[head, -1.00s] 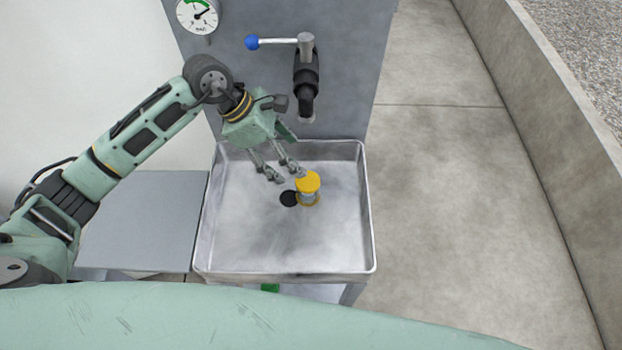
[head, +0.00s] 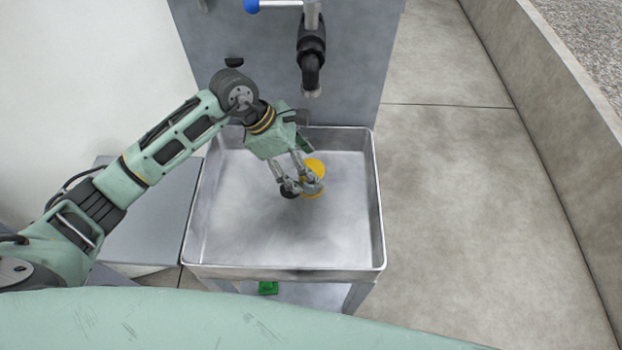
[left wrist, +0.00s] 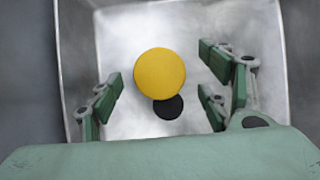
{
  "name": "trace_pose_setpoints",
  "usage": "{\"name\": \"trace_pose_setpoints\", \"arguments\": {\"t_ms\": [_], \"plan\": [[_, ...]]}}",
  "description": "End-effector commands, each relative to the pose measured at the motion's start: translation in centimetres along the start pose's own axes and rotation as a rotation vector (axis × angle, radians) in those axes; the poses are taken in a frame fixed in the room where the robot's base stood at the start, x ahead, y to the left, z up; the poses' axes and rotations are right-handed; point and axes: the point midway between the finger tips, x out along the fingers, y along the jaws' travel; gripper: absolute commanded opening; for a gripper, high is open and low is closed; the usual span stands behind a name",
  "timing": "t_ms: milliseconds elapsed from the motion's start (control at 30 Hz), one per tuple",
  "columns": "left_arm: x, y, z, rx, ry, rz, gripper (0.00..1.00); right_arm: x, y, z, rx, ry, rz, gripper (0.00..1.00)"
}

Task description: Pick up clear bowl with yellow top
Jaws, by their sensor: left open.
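The clear bowl with the yellow top (head: 314,167) stands in the metal sink, partly hidden behind my left gripper's fingers in the head view. In the left wrist view its round yellow top (left wrist: 160,74) lies between the open fingers and hides the clear part. My left gripper (head: 301,188) is open, with its fingers down at the bowl. The left wrist view also shows the gripper (left wrist: 160,95) with space between the yellow top and the fingers on both sides. My right gripper is not in view.
The metal sink (head: 380,225) has raised walls around the bowl. A black round drain (left wrist: 168,108) is beside the bowl. A black spout (head: 311,70) hangs above the sink's back edge. A grey side surface (head: 150,225) is at left. The sink floor is otherwise clear.

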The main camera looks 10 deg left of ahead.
Motion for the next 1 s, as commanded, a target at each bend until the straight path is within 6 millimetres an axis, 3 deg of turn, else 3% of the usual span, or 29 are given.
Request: {"name": "trace_pose_setpoints", "arguments": {"t_ms": [133,467,1000], "plan": [[2.3,0.0,-0.1,-0.001,-0.001,-0.002,0.7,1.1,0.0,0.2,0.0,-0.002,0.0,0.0],[2.7,0.1,0.1,0.0,0.0,0.0,0.69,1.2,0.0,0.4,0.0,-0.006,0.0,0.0],[2.7,0.1,0.0,0.0,0.0,0.0,0.22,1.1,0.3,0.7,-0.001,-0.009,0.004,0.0]]}}
